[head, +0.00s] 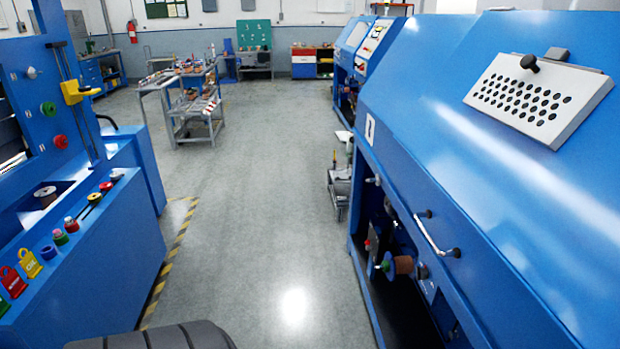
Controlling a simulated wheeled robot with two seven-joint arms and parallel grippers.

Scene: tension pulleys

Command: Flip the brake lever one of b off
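Neither of my grippers is in view. No brake lever can be told for certain, and no "b" marking is legible. On the right, a long blue machine (440,150) has an open lower bay. Several small knobs and lever-like parts show at that bay, including one with a dark end (424,214). A brown spool (403,265) with a green part (384,265) beside it sits lower in the bay. A silver bar handle (432,236) with black ends is on the machine's front. A white label (370,130) on its corner is too small to read.
A blue bench (110,270) with coloured knobs and tags stands left, below a panel with a yellow bracket (75,92). Grey floor (265,220) is clear between the machines. Carts (190,105) stand farther back. A grey perforated plate (540,95) lies on the right cover.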

